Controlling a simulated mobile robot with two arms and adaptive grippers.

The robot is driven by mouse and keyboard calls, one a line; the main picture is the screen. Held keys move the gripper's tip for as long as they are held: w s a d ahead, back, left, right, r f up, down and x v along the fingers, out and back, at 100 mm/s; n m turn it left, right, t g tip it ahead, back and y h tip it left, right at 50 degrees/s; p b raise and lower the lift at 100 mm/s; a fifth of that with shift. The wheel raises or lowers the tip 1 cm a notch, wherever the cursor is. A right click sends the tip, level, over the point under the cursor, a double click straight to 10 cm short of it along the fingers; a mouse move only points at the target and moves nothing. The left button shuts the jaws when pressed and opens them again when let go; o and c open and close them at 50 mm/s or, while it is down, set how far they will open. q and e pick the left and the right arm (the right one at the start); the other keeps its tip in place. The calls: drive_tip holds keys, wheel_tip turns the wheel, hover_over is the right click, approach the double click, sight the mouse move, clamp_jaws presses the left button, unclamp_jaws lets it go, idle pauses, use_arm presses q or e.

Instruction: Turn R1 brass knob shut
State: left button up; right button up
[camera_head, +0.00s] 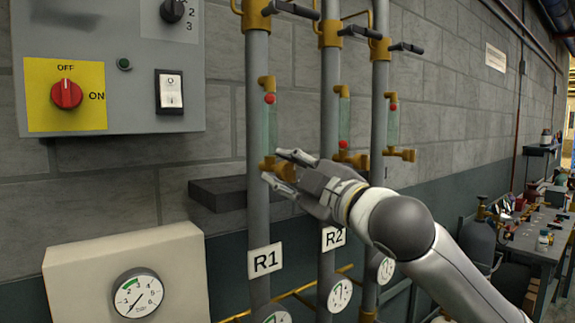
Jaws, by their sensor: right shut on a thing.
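The R1 pipe (257,215) is the leftmost of three grey vertical pipes and carries a white R1 label (265,260). A clear sight tube (270,130) is on it, with a red ball (270,98) near its top. The R1 brass knob (284,170) is at the tube's lower end, partly hidden by my fingers. My right gripper (275,166) reaches in from the right and is shut on this knob, one finger above and one below. My left gripper is not in view.
A grey control box (110,30) with a red OFF/ON switch (67,94) hangs at upper left. A dark ledge (215,193) sits behind the R1 pipe. The R2 pipe (329,200) stands close on the right. A cluttered workbench (535,235) is at far right.

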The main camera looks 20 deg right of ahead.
drive_tip(key=shift+a+f+n, duration=0.15)
drive_tip(key=shift+f+n, duration=0.3)
drive_tip(key=shift+n, duration=0.15)
drive_tip(key=o, duration=0.9)
drive_tip(key=shift+o, duration=0.3)
drive_tip(key=shift+r, duration=0.25)
drive_tip(key=v, duration=1.2)
